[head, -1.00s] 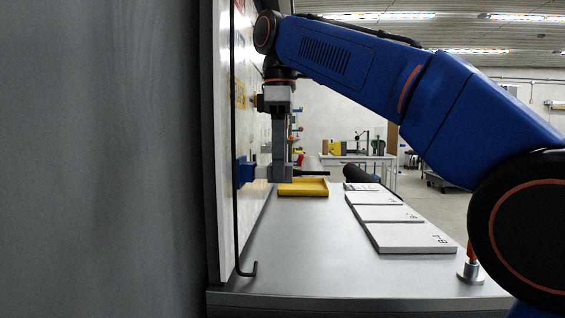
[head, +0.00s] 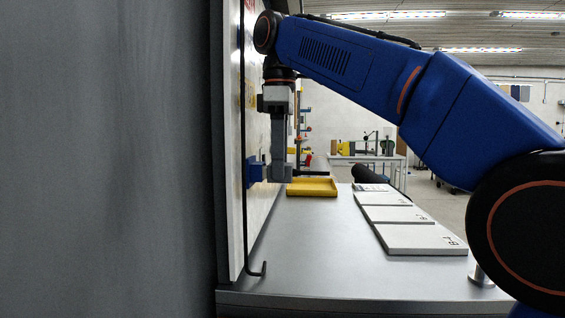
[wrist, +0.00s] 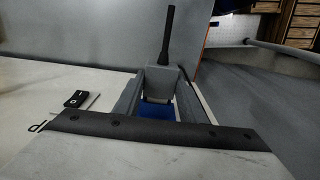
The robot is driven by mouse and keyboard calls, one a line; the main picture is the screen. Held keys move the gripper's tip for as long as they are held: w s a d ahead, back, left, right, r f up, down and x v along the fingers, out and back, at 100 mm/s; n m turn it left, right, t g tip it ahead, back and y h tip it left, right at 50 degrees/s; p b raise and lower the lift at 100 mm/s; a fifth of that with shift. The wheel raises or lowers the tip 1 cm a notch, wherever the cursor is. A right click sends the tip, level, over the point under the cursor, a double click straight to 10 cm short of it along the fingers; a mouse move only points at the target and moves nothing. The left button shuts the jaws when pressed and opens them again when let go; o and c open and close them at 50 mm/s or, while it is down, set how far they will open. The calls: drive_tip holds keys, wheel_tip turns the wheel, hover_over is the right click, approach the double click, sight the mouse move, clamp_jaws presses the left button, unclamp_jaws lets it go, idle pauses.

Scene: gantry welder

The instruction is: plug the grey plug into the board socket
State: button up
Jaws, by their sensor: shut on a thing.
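The white board (head: 237,230) stands upright at the left of the head view, and the blue socket (head: 253,172) sticks out from its face. My gripper (head: 280,172) hangs down just right of the socket, shut on the grey plug. In the wrist view the grey plug (wrist: 161,80) sits between the two fingers, its black cable (wrist: 168,35) pointing away from the board. A pale front end of the plug faces the blue socket (wrist: 158,112). The plug is close to the socket; I cannot tell whether it touches or enters. In the head view the fingers hide most of the plug.
A yellow tray (head: 312,193) lies on the grey bench (head: 320,255) behind my gripper. Several pale plates (head: 425,240) lie along the right side. A metal post (head: 481,278) stands at the front right. A black hooked rod (head: 243,215) runs down the board's edge. The middle bench is clear.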

drive_tip(key=shift+w+a, duration=0.1)
drive_tip(key=shift+a, duration=0.35)
drive_tip(key=o, duration=1.3)
drive_tip(key=shift+f, duration=0.1)
